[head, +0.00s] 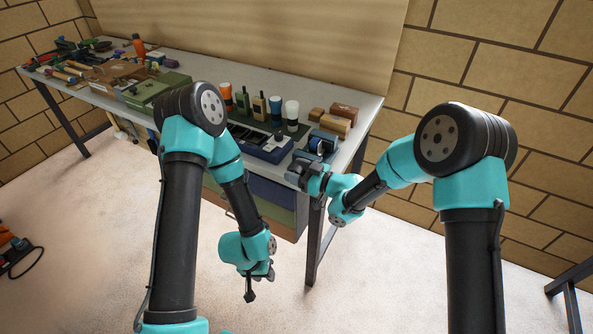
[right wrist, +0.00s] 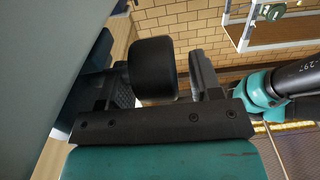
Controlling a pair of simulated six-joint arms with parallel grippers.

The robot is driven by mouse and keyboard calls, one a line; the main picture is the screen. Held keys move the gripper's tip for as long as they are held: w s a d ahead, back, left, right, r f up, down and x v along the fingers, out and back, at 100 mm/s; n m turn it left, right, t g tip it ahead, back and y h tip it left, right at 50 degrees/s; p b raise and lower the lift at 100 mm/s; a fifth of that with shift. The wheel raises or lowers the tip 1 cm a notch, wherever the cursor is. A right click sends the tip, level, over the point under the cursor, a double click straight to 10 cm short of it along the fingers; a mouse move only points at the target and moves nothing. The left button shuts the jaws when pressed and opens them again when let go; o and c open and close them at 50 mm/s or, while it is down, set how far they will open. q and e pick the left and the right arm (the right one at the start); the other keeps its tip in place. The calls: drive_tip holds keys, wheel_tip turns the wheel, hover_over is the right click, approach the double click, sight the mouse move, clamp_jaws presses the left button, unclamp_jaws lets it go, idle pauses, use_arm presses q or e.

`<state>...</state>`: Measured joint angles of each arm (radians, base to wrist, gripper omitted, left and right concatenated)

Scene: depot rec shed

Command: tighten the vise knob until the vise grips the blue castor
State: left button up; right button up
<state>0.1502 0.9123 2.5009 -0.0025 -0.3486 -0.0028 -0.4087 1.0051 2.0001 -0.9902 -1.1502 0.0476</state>
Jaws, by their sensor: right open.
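The blue vise (head: 322,143) stands at the right front corner of the workbench, partly hidden by my right gripper (head: 302,172). In the right wrist view, the black round knob (right wrist: 152,68) sits between the fingers of my right gripper (right wrist: 160,72). The fingers are open, with a visible gap on the knob's right side; I cannot tell whether the left finger touches it. I cannot make out the blue castor apart from the vise. My left gripper (head: 250,292) hangs low in front of the bench, away from the vise, its fingers too small to judge.
The grey workbench (head: 360,92) carries a blue tray (head: 262,148), several bottles, wooden blocks (head: 336,125) and a green case (head: 158,90). Tools crowd its left end. A drawer unit (head: 275,208) is below. The floor in front is mostly clear.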

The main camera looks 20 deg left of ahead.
drive_tip(key=c, duration=0.9)
drive_tip(key=shift+c, duration=0.2)
drive_tip(key=shift+y, duration=0.7)
drive_tip(key=o, duration=0.9)
drive_tip(key=shift+o, duration=0.2)
drive_tip(key=shift+d, duration=0.15)
drive_tip(key=v, duration=1.7)
